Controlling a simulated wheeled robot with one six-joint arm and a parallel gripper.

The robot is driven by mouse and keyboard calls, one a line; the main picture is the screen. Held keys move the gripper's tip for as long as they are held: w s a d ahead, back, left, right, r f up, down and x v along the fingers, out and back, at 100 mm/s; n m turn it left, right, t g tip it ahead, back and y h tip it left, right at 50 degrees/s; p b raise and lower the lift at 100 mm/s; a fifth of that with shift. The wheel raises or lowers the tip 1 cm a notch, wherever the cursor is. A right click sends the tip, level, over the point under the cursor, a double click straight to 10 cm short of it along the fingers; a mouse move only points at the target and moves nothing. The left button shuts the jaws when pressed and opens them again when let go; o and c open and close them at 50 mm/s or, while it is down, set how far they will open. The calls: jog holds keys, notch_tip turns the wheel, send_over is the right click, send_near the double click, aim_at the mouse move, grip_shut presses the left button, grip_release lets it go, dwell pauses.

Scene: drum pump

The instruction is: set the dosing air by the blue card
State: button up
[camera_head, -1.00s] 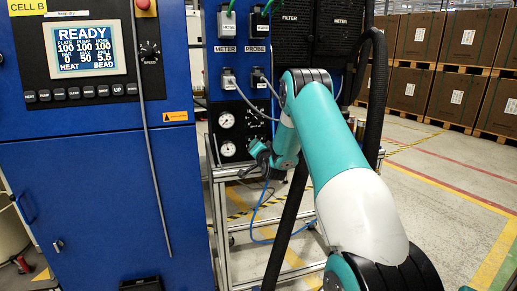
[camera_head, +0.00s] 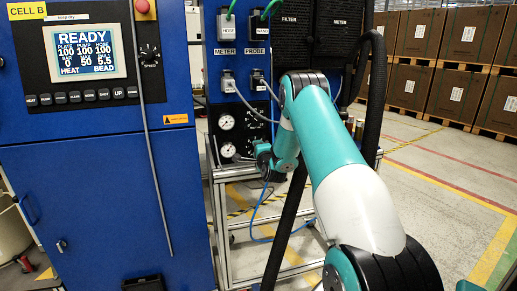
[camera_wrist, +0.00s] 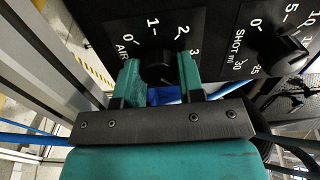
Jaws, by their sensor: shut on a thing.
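The dosing air knob (camera_wrist: 158,68) is a round black knob in the wrist view, on a black panel with a white scale from 0 to 3 and the label AIR. My gripper (camera_wrist: 160,75) has its two teal fingers on either side of the knob, shut on it. I cannot make out the knob's pointer mark. In the head view my gripper (camera_head: 264,154) is at the lower black panel, right of the two gauges, and the knob is hidden there. I cannot identify a blue card for certain in either view.
A SHOT ml dial (camera_wrist: 287,48) sits right of the air knob. Two round gauges (camera_head: 227,122) are left of my gripper. A blue cabinet (camera_head: 105,215) with a READY screen (camera_head: 88,50) stands left. Blue tubing (camera_head: 262,215) hangs below. Brown boxes (camera_head: 460,45) stand at the far right.

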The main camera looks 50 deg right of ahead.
jog(key=shift+s+d+f+m, duration=0.1)
jog(key=shift+m, duration=0.2)
jog(key=o, duration=0.9)
jog(key=b+v, duration=1.3)
jog(key=v, duration=0.4)
jog(key=shift+s+a+b, duration=0.15)
jog(key=shift+a+b, duration=0.1)
jog(key=shift+b, duration=0.15)
